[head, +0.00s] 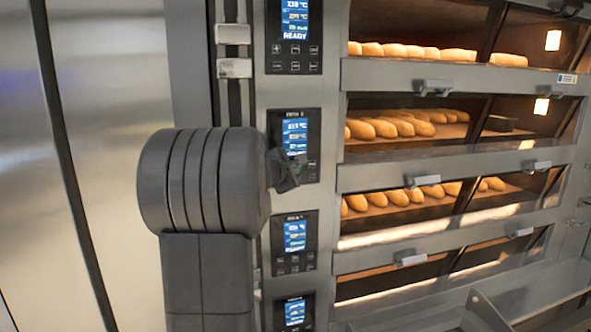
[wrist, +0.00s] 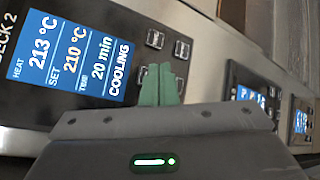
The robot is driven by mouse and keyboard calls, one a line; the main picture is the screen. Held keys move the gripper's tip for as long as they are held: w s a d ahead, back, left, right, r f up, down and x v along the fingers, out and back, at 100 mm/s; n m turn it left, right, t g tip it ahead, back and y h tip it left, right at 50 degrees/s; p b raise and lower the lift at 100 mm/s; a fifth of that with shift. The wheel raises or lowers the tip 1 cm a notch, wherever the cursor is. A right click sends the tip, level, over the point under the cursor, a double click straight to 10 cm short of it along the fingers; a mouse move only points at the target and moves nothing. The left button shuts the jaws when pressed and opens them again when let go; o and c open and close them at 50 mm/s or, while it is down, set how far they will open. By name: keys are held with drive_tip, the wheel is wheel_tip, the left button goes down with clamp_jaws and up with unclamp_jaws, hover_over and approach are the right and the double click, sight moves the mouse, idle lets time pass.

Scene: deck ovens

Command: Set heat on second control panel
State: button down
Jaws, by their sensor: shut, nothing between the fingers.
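The second control panel (head: 275,122) is second from the top in the head view's column of panels. In the wrist view the panel (wrist: 30,100) is labelled DECK 2, and its blue screen (wrist: 72,58) reads heat 213 °C, set 210 °C, 20 min, COOLING. Dark buttons (wrist: 155,40) sit beside the screen. My gripper (head: 285,172) is at this panel's lower part, covering some of its buttons. In the wrist view my green fingertips (wrist: 159,70) are together, empty, over the button area. I cannot tell whether they touch a button.
Other panels stand above (head: 294,50) and below (head: 294,262) the second one. Deck ovens (head: 450,85) with glass doors, handles and loaves lie to the right. A smooth metal door (head: 110,150) fills the left.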

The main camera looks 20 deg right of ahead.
drive_tip(key=shift+s, duration=0.1)
drive_tip(key=s+b, duration=0.2)
drive_tip(key=s, duration=0.3)
drive_tip(key=shift+a, duration=0.1)
idle(0.4)
drive_tip(key=shift+w, duration=0.2)
drive_tip(key=s, duration=0.4)
drive_tip(key=shift+s, duration=0.15)
idle(0.8)
idle(0.3)
